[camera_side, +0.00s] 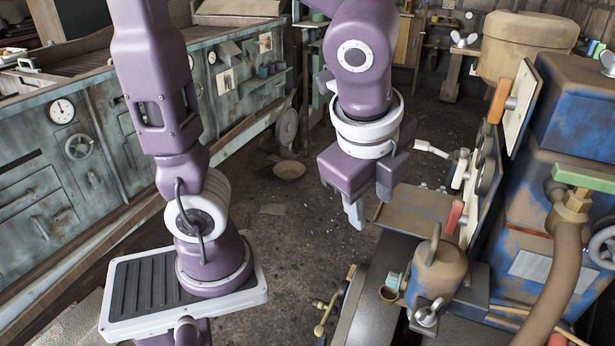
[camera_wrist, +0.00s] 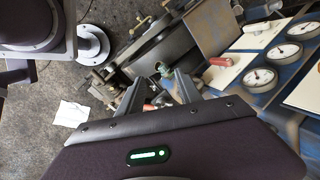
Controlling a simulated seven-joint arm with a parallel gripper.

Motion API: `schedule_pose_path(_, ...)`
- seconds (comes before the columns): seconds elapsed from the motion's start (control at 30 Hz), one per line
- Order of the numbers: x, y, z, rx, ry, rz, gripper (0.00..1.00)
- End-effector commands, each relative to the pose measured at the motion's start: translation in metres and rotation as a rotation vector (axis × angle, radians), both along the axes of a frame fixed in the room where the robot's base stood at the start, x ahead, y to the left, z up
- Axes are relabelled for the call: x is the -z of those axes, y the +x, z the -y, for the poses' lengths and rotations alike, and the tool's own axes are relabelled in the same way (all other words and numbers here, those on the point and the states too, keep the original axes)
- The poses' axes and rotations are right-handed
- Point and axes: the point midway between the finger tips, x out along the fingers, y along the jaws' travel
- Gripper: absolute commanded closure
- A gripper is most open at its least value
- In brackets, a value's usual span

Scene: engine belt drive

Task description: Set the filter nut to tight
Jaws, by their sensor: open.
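My gripper (camera_side: 369,205) hangs in the middle of the side view, pointing down, with its two fingers apart and nothing between them. In the wrist view my gripper (camera_wrist: 174,88) shows both fingers over dark machine parts. No nut is labelled as the filter nut. A grey wing nut (camera_side: 428,313) sits low on the front of a tan and blue canister (camera_side: 437,272), below and right of my gripper and apart from it. Another wing nut (camera_side: 464,40) stands at the back, and a third (camera_side: 608,63) is at the right edge. I cannot tell which is the filter nut or how tight it is.
A red handle (camera_side: 455,217) and round gauges (camera_wrist: 260,78) are on panels right of my gripper. A green-topped valve (camera_side: 583,178) with a thick hose (camera_side: 560,280) stands at the right. A cabinet (camera_side: 60,190) lines the left. Open floor (camera_side: 300,235) lies between.

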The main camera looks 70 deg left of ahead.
Motion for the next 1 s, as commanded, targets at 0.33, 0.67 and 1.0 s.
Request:
schedule_pose_path(0.33, -0.02, -0.052, -0.04, -0.7, -0.377, 0.215, 0.58)
schedule_pose_path(0.67, -0.025, -0.07, -0.044, -1.119, -0.67, 0.303, 0.58)
schedule_pose_path(1.0, -0.031, -0.009, -0.029, -1.43, -0.748, 0.168, 0.58)
